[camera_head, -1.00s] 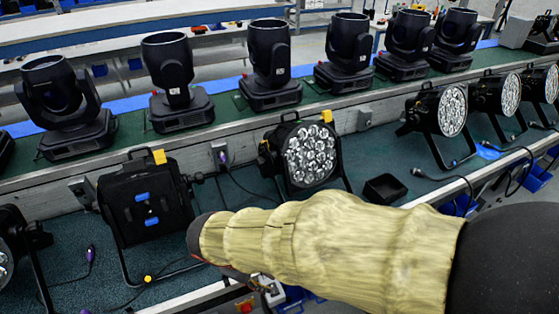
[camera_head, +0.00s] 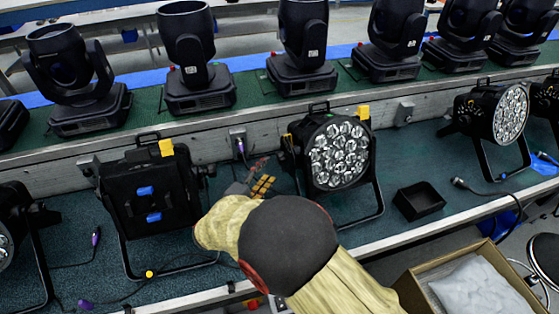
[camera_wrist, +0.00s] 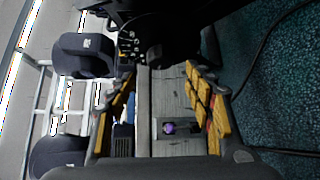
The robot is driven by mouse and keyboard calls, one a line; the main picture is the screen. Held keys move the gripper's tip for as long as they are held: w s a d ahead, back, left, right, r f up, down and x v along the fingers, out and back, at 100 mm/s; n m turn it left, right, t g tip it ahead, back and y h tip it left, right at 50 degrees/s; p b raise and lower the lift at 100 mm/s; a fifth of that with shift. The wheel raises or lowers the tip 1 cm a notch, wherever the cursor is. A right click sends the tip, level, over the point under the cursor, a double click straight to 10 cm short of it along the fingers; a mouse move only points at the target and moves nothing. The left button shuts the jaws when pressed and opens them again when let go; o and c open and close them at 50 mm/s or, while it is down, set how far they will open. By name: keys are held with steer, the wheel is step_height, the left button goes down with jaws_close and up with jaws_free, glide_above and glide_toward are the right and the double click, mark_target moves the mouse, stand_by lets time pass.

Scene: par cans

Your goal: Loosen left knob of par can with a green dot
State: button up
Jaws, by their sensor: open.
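A black par can (camera_head: 338,155) with a round face of clear lenses stands on its bracket right of my gripper. A second par can (camera_head: 150,200) with blue handles faces away, left of my gripper. My gripper (camera_head: 262,178) is open and empty, close to the left side of the lensed par can. In the wrist view, my open fingers (camera_wrist: 160,82) show yellow pads. A dark rounded part (camera_wrist: 165,54), perhaps the left knob, sits just beyond the fingertips. Contact cannot be told.
A purple connector (camera_wrist: 168,128) hangs at a wall outlet behind the gripper. Moving heads (camera_head: 193,60) line the raised shelf behind. A cardboard box (camera_head: 470,285) is at front right. Cables lie on the bench.

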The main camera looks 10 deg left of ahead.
mark_target(277, 160)
steer(key=shift+b+x, duration=0.75)
steer(key=shift+x, duration=2.45)
steer(key=shift+c, duration=0.8)
steer(key=c, duration=1)
